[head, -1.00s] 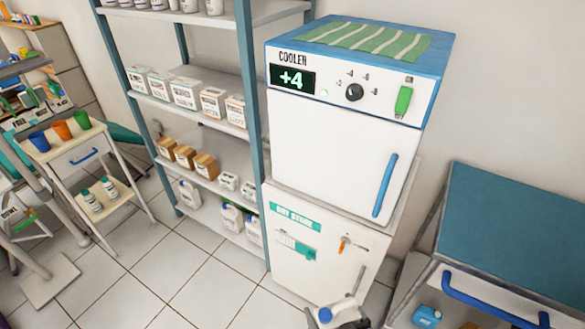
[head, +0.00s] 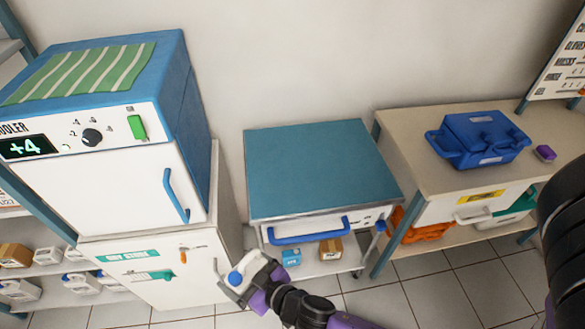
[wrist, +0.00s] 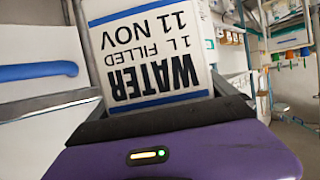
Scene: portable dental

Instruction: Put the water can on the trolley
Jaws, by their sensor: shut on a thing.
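The water can (wrist: 148,45) is held between my gripper's fingers in the wrist view. It is white with blue bands, and its label, upside down there, reads "WATER 1 L FILLED 11 NOV". In the head view its blue cap (head: 235,279) shows at my gripper (head: 252,280); much of its body is hard to make out. My gripper is shut on the can, in front of the cooler stand and left of a blue-topped trolley (head: 315,165). This trolley has a drawer with a blue handle (head: 308,231) and a lower shelf; its top is bare.
A cooler (head: 115,165) stands on a white dry-store cabinet (head: 205,255) at left. A small blue container (head: 291,257) and brown box (head: 331,248) sit on the trolley's lower shelf. A bench (head: 400,135) at right bears a blue case (head: 478,138).

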